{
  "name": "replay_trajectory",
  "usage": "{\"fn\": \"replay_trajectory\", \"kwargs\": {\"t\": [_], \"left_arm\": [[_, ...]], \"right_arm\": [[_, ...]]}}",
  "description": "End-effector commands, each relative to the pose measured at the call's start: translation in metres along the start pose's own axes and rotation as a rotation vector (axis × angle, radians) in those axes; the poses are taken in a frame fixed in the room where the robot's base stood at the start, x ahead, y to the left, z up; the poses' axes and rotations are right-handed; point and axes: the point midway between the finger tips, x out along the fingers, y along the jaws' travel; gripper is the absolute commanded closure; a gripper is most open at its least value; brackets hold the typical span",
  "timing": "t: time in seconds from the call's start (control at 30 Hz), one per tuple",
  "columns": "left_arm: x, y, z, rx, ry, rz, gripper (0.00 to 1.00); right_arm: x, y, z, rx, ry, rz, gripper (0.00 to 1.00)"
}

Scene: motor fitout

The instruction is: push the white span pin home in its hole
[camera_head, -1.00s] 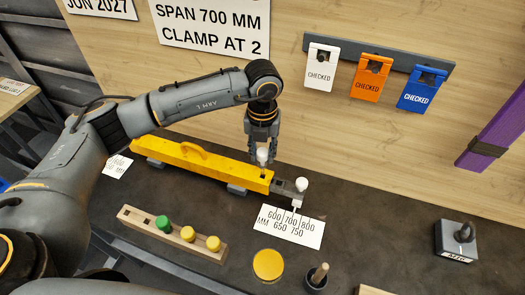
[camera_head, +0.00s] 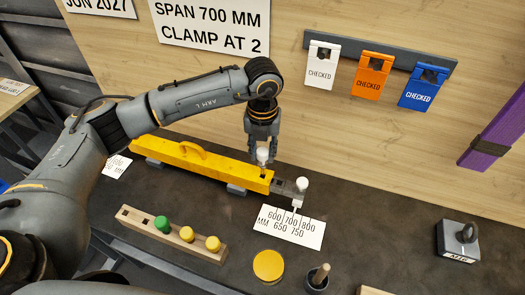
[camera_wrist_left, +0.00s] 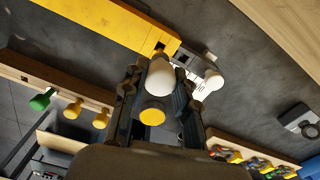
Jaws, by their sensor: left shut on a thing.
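The white span pin (camera_head: 262,155) is between the fingertips of my left gripper (camera_head: 262,145), which is shut on it. It stands upright over the near right end of the yellow beam (camera_head: 205,164). A dark square hole (camera_head: 264,177) shows in the beam's top there; I cannot tell whether the pin's tip is in it. In the left wrist view the white pin (camera_wrist_left: 160,75) shows between my gripper's dark fingers, with a yellow round face below it. A second white knob (camera_head: 302,184) stands on the grey slide (camera_head: 286,186) at the beam's end. My right gripper is not in view.
A millimetre scale card (camera_head: 290,228) lies in front of the slide. A wooden peg rack (camera_head: 180,238) holds green and yellow pegs. A yellow disc (camera_head: 268,265) and a dark cup (camera_head: 317,280) are at the front. Checked tags hang on the rail (camera_head: 390,57).

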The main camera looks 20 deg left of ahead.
Motion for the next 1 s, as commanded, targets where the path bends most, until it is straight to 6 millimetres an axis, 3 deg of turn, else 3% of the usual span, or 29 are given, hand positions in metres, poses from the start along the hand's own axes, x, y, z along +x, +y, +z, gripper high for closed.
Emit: {"fn": "replay_trajectory", "kwargs": {"t": [1.0], "left_arm": [[0.019,0.000,0.000,0.000,0.000,0.000,1.00]], "right_arm": [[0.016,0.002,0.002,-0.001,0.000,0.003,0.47]]}}
